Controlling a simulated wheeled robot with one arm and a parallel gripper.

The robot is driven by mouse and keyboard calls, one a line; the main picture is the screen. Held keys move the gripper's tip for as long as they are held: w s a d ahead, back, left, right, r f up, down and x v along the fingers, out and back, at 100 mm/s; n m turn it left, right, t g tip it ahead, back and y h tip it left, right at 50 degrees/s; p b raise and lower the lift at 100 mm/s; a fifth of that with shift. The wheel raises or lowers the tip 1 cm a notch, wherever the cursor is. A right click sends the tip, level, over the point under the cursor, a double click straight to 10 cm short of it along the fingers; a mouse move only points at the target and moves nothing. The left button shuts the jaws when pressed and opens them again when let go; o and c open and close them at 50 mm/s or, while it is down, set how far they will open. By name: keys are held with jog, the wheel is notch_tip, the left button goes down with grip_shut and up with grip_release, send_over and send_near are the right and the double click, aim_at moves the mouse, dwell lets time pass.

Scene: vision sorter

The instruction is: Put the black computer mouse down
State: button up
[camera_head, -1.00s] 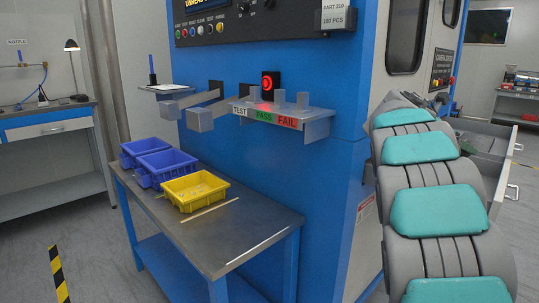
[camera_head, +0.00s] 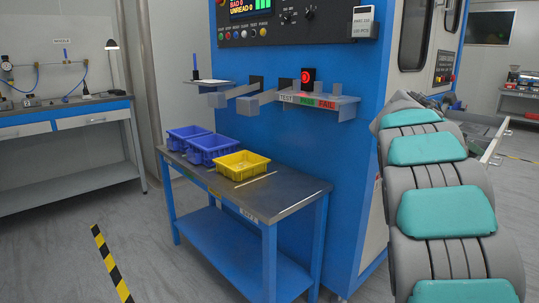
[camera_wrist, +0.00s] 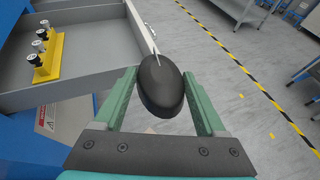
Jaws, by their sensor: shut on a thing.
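The black computer mouse (camera_wrist: 160,88) is a dark oval in the wrist view. My gripper (camera_wrist: 161,92) is shut on it, with a green finger on each side, and holds it up in the air. An open grey drawer (camera_wrist: 90,78) lies below and to the left of it in the wrist view. My gripper and the mouse do not show in the head view, where my arm runs up the right side.
A yellow bin (camera_head: 242,165) and two blue bins (camera_head: 212,149) stand on the metal-topped table (camera_head: 290,199) beside the blue machine (camera_head: 345,160). A yellow block with several small pegs (camera_wrist: 42,60) is in the drawer. Open floor (camera_head: 190,270) lies left of the table.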

jog(key=w+a+f+n+t+y, duration=0.1)
jog(key=w+a+f+n+t, duration=0.2)
jog(key=a, duration=0.5)
jog(key=w+a+f+n+t+y, duration=0.1)
jog(key=w+a+f+y, duration=0.15)
jog(key=a+f, duration=0.4)
jog(key=w+a+f+n+t+y, duration=0.1)
jog(key=w+a+f+n+t, duration=0.2)
jog(key=a, duration=0.7)
jog(key=s+a+f+n+t+y, duration=0.1)
jog(key=s+a+f+n+y, duration=0.3)
jog(key=a+f, duration=0.6)
jog(key=s+a, duration=0.1)
jog(key=a, duration=0.2)
jog(key=shift+s+a+t, duration=0.15)
jog(key=shift+a+t, duration=0.15)
jog(key=shift+a, duration=0.1)
jog(key=shift+a, duration=0.1)
